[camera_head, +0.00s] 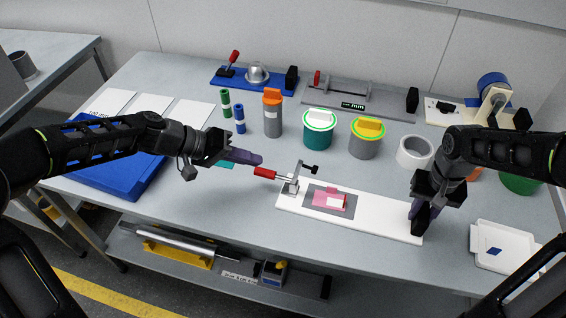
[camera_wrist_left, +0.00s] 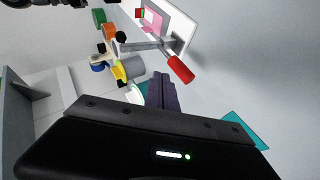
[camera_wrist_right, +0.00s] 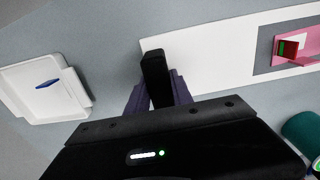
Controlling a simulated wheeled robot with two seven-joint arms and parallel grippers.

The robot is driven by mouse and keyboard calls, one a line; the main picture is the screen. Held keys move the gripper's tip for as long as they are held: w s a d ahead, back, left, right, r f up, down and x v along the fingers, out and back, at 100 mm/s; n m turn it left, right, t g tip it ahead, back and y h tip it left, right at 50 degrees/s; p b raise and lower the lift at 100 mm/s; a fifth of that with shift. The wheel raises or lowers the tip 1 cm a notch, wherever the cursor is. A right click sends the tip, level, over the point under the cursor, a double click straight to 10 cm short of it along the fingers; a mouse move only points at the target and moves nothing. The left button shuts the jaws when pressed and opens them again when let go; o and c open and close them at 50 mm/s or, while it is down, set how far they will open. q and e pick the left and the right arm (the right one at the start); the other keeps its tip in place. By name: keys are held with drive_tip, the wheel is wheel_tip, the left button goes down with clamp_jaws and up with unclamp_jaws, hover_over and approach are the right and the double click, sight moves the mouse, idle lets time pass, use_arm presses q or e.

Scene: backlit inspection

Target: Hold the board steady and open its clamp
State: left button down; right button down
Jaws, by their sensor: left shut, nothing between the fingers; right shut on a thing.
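The white board (camera_head: 378,226) lies on the grey table with a toggle clamp (camera_head: 293,184) at its left end. The clamp's red handle (camera_head: 265,173) points left, lying low and almost level; it also shows in the left wrist view (camera_wrist_left: 181,68). A pink piece (camera_head: 328,198) sits on a grey pad on the board. My left gripper (camera_head: 258,160) is shut and empty, its fingertips just beside the red handle, apart from it in the left wrist view. My right gripper (camera_head: 418,225) is shut on a black upright block (camera_wrist_right: 155,78) at the board's right end.
A white tray (camera_head: 503,246) lies right of the board. Behind stand lidded containers, including a teal one (camera_head: 318,135), and a grey ring (camera_head: 414,152). A blue tray (camera_head: 115,176) is at left. The table in front of the left gripper is clear.

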use_arm(q)
drive_tip(key=v, duration=1)
drive_tip(key=shift+a+f, duration=0.15)
drive_tip(key=shift+a, duration=0.1)
drive_tip(key=shift+w, duration=0.1)
use_arm(e)
drive_tip(key=c, duration=1)
unclamp_jaws()
drive_tip(key=shift+c, duration=0.2)
wheel_tip(320, 180, up, 12)
